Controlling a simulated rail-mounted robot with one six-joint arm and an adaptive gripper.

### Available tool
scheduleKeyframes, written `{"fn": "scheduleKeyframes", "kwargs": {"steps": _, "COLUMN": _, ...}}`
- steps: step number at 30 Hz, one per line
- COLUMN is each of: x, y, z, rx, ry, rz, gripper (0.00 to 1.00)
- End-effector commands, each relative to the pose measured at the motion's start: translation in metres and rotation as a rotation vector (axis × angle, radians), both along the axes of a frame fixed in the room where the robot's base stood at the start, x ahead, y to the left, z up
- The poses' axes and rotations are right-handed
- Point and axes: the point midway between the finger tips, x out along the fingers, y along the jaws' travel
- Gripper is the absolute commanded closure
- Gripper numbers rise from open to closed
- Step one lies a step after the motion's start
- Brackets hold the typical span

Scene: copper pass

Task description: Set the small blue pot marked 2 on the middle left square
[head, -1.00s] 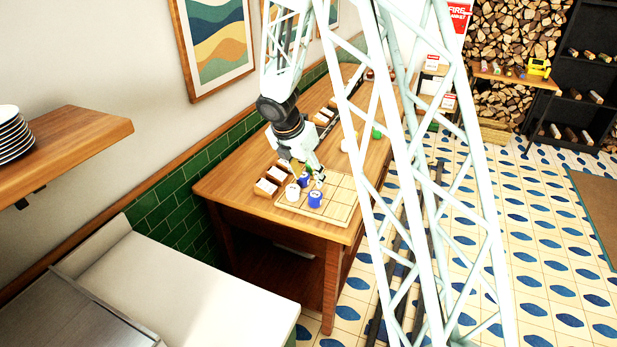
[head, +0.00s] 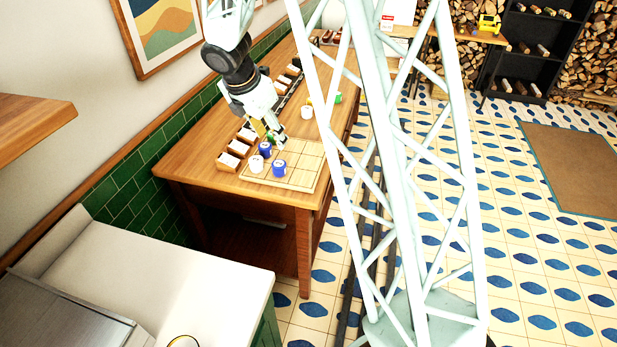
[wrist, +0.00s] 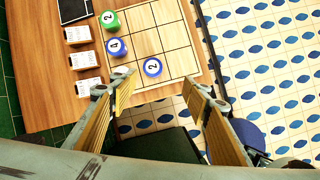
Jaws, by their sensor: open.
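The small blue pot marked 2 (wrist: 152,67) stands upright on the pale squared board (wrist: 140,18), in the lower middle square as the wrist view shows it. It also shows in the head view (head: 279,168). A blue pot marked 4 (wrist: 116,46) and a green pot marked 2 (wrist: 109,20) stand in the column to its left. A white pot (head: 257,163) stands at the near left in the head view. My gripper (wrist: 158,92) is open and empty, its fingers apart above the board.
Several small wooden boxes with white cards (wrist: 83,60) line the board's left side. More pots (head: 307,112) stand farther along the wooden table (head: 200,175). My lattice column crosses the head view. The board's right squares are clear.

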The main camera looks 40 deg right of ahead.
Motion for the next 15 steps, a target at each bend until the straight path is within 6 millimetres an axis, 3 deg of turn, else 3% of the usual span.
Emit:
{"fn": "scheduleKeyframes", "kwargs": {"steps": 3, "x": -0.014, "y": 0.005, "z": 0.025, "rx": 0.017, "ry": -0.036, "rz": -0.075, "gripper": 0.56}}
{"fn": "scheduleKeyframes", "kwargs": {"steps": 15, "x": -0.067, "y": 0.021, "z": 0.092, "rx": 0.085, "ry": -0.142, "rz": -0.333, "gripper": 0.56}}
